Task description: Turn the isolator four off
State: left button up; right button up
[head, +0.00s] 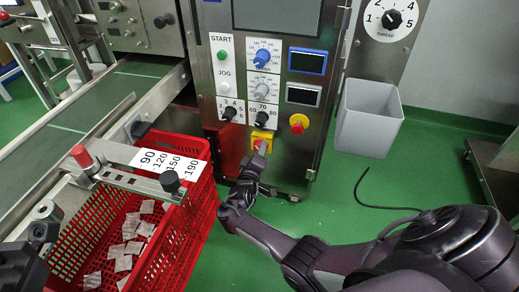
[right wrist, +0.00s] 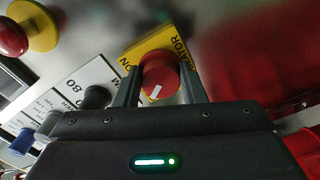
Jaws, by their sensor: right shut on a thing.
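The isolator has a yellow plate (head: 264,134) low on the steel control panel. In the right wrist view, its yellow plate (right wrist: 148,46) carries black lettering, with "ON" readable and the rest partly hidden. Its round red knob (right wrist: 160,74) has a white mark pointing down-left in that view. My right gripper (head: 260,149) is at the isolator in the head view. Its two fingers (right wrist: 158,88) stand on either side of the red knob and are shut on it. A dark part at the lower left edge may be my left arm; its fingers cannot be made out.
A red-and-yellow emergency button (head: 298,124) sits right of the isolator, and a black selector knob (head: 262,118) just above. A red crate (head: 190,215) with several teabags stands at left. A grey bin (head: 368,118) hangs at right. Green floor lies open below.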

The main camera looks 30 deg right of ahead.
jog(key=shift+n+p, duration=0.35)
jog(key=shift+n, duration=0.55)
jog(key=o, duration=1)
